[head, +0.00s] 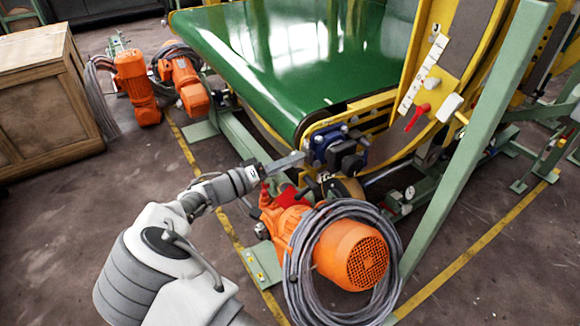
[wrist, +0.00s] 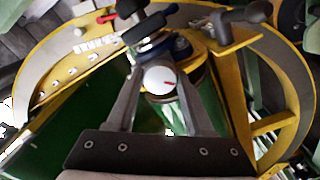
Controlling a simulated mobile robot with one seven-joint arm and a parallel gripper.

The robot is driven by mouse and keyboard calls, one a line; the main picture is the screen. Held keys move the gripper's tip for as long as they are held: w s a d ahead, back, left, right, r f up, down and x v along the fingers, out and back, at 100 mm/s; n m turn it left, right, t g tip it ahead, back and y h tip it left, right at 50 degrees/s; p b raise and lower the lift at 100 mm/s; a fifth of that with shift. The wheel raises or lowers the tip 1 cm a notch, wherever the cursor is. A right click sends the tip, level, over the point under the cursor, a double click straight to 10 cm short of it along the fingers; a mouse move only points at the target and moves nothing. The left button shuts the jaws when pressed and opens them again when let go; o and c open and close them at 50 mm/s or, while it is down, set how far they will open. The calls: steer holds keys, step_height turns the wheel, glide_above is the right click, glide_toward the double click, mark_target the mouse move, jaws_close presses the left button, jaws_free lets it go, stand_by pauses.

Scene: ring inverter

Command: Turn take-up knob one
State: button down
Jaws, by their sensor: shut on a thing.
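In the head view my gripper (head: 299,158) reaches the blue and black unit (head: 325,142) at the belt's near corner. The knob cannot be made out there.
An orange motor (head: 350,253) with coiled grey cable (head: 297,262) stands close below my gripper. The green belt (head: 290,45) lies behind. A red lever (head: 417,117) and white handle (head: 449,107) stick out at right. A green post (head: 475,145) rises beside them.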

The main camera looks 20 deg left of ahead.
steer(key=shift+a+m+b, duration=0.1)
steer(key=shift+m+b, duration=0.35)
steer(key=shift+m, duration=7.75)
steer(key=shift+r, duration=0.1)
steer(key=shift+c, duration=1.4)
jaws_free()
steer(key=shift+s, duration=0.1)
